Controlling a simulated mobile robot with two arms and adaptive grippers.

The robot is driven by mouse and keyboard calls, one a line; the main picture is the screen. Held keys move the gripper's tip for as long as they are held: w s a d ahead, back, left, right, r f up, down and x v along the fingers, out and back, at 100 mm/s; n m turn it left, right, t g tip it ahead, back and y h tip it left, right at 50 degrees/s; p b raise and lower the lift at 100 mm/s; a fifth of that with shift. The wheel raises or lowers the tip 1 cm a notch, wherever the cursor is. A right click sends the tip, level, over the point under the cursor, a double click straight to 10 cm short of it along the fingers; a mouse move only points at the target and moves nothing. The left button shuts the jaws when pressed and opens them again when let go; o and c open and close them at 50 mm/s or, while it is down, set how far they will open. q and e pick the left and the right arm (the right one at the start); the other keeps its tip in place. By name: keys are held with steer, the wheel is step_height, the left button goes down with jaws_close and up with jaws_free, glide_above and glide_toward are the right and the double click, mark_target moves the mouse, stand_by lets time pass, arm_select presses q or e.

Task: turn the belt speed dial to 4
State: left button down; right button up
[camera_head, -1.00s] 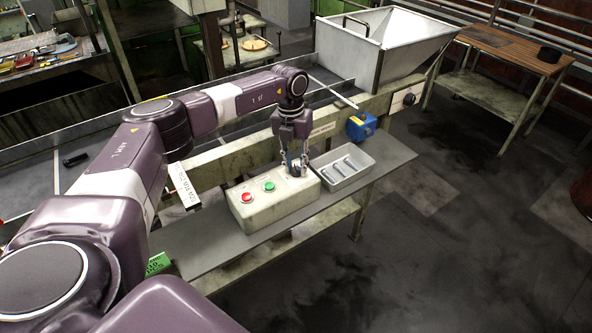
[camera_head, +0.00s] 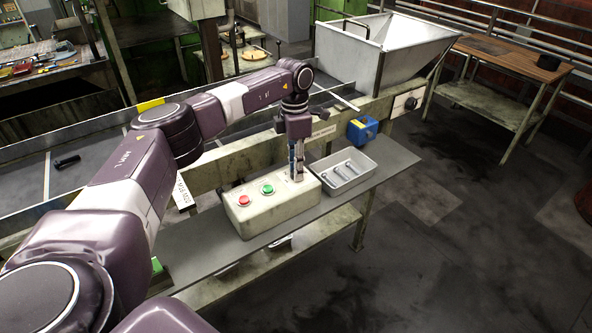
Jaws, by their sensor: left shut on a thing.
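A cream control box (camera_head: 262,212) sits on a grey shelf, with a red button (camera_head: 244,200) and a green button (camera_head: 267,189) on its top. My left gripper (camera_head: 297,175) points down over the right end of the box top, just right of the green button. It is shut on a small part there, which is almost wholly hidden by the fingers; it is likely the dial. No number or scale of the dial can be read. My right gripper is not in view.
A grey tray (camera_head: 343,170) with several metal bolts stands just right of the box. A metal hopper (camera_head: 345,52) stands at the back. The shelf (camera_head: 396,160) is bare to the right.

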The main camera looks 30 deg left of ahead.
arm_select(q)
steer(key=shift+w+r+m+b, duration=0.15)
steer(key=shift+m+b, duration=0.15)
steer(key=shift+m, duration=1.3)
steer(key=c, duration=1.6)
jaws_free()
steer(key=r, duration=1.2)
steer(key=shift+w+a, duration=0.2)
steer(key=shift+w, duration=0.05)
steer(key=shift+f, duration=0.1)
